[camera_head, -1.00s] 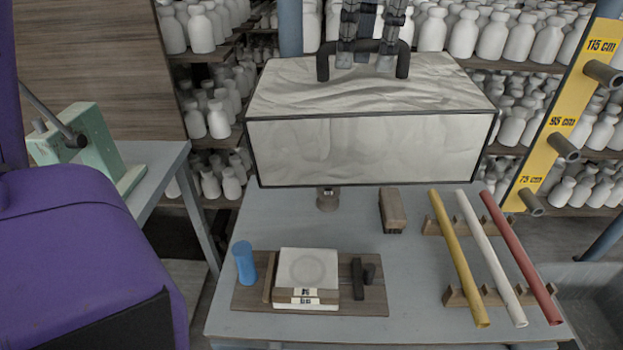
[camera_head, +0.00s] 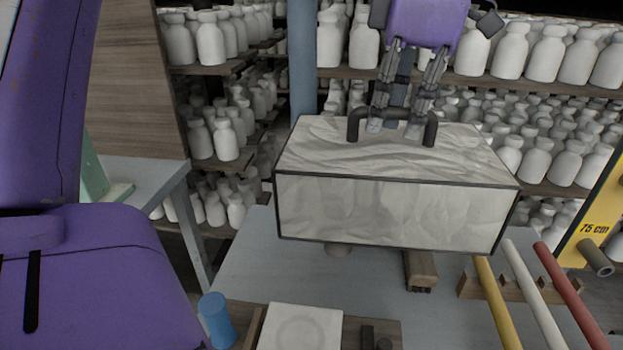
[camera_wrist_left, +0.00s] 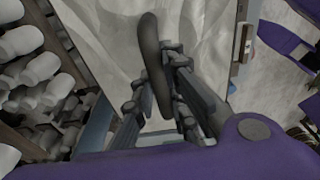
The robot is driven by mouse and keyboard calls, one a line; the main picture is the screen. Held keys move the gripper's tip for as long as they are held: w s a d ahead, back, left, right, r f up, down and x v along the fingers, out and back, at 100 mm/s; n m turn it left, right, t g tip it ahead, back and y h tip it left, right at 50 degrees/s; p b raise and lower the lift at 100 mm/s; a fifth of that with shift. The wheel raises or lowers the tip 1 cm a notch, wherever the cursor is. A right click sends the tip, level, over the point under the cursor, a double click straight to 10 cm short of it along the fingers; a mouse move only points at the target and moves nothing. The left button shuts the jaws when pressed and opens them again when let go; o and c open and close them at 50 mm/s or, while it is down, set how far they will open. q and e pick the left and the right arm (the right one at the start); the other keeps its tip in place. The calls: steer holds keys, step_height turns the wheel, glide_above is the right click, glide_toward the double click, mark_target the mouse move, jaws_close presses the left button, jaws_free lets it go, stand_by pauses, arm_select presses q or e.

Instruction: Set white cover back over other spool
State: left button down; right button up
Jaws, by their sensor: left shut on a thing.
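The white cover (camera_head: 390,212) is a wide box with crumpled-looking pale faces, dark edges and a black handle (camera_head: 432,132) on top. My left gripper (camera_head: 397,124) is shut on that handle, which also shows between its fingers in the left wrist view (camera_wrist_left: 152,62). The cover is held above the back of the grey table, its front bottom edge tilted down to the right. A small brownish spool (camera_head: 338,250) shows just below that edge, its upper part hidden. Whether another spool is behind the cover cannot be seen. My right gripper is not in view.
A wooden block (camera_head: 420,271) stands on the table (camera_head: 265,268). Yellow (camera_head: 494,300), white and red rods lie on racks at the right. A blue cylinder (camera_head: 215,320) and a pale square block (camera_head: 300,328) are in front. Shelves of white bottles (camera_head: 510,52) stand behind.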

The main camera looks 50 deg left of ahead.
mark_target(334, 132)
arm_select(q)
steer(key=shift+w+f+b, duration=0.25)
steer(key=shift+f+b, duration=0.05)
steer(key=shift+f, duration=0.55)
steer(key=shift+a+f, duration=0.15)
steer(key=s+a+f, duration=0.1)
steer(key=a, duration=0.1)
steer(key=s+a+f, duration=0.1)
steer(key=a, duration=0.2)
steer(key=s+a+f, duration=0.1)
steer(key=s+a, duration=0.1)
steer(key=a, duration=0.1)
steer(key=shift+a+f+p, duration=0.1)
steer(key=shift+f+p, duration=0.25)
steer(key=shift+p, duration=0.05)
steer(key=s+a+f, duration=0.1)
steer(key=a+f, duration=0.3)
steer(key=f, duration=0.5)
steer(key=shift+s+a+p, duration=0.15)
steer(key=shift+s+p, duration=0.2)
steer(key=shift+p, duration=0.05)
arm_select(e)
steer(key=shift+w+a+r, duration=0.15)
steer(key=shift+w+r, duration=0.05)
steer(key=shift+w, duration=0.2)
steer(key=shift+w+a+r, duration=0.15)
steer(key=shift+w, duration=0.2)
